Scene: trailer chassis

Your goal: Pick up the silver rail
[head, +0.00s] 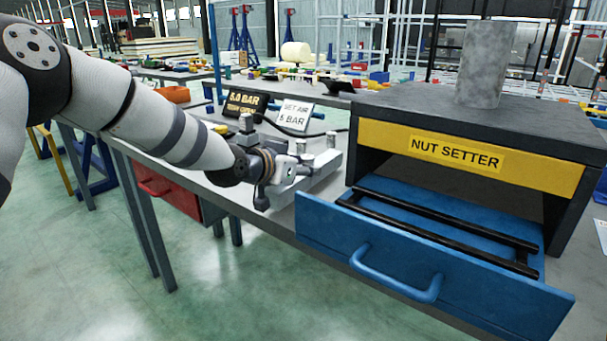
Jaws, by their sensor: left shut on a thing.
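The silver rail (324,174) is a pale grey metal piece on the workbench, left of the nut setter station, with a small upright cylinder at its far end. My left gripper (298,168) reaches in from the left, low over the bench, and is shut on the silver rail at its near left part. The arm and gripper body hide part of the rail and the exact finger contact. I cannot tell whether the rail is lifted off the bench. My right gripper is out of view.
The nut setter station (456,152) stands at the right, with a grey cylinder (486,64) on top. Its blue drawer (420,272) is open and holds two dark bars. A red drawer (168,189) is under the bench.

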